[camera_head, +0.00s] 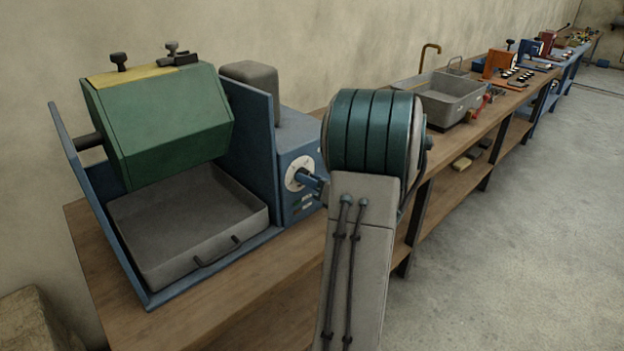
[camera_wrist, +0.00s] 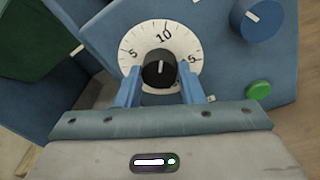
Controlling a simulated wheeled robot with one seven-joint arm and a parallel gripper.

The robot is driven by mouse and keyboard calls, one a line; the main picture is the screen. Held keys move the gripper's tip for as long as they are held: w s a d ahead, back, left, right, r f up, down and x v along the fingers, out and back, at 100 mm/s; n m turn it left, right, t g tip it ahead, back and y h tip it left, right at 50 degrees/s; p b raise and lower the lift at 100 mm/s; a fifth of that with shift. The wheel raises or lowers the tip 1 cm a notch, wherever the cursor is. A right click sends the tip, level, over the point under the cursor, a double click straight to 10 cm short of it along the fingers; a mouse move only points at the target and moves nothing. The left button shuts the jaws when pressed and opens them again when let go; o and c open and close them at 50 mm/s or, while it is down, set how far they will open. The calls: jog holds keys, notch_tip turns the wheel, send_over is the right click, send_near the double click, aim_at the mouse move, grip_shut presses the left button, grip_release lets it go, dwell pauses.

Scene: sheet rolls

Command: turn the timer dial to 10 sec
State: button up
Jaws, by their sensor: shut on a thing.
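The timer dial is a white round plate (camera_wrist: 180,40) with a black knob (camera_wrist: 158,78) in the wrist view. The numbers 5, 10 and a partly readable one ending in 5 run left to right over its top. The knob's white pointer mark points up, roughly toward the 10. My gripper (camera_wrist: 160,88) has its two blue fingers on either side of the knob, shut on it. In the head view the dial plate (camera_head: 297,172) shows on the blue machine's front, with my gripper (camera_head: 312,183) at it. The knob is largely hidden there by the fingers.
A blue knob (camera_wrist: 257,17) and a green button (camera_wrist: 258,89) sit right of the dial. The machine carries a green drum (camera_head: 160,120) above a grey tray (camera_head: 185,230) on a wooden bench (camera_head: 255,325). A grey sink (camera_head: 440,97) stands farther along. The floor at right is clear.

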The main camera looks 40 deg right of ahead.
jog(key=o, duration=1)
jog(key=shift+s, duration=0.1)
jog(key=s+d, duration=0.2)
jog(key=s, duration=1.1)
jog(key=shift+s+r+b, duration=0.25)
jog(key=shift+r+b, duration=0.05)
jog(key=shift+d, duration=0.1)
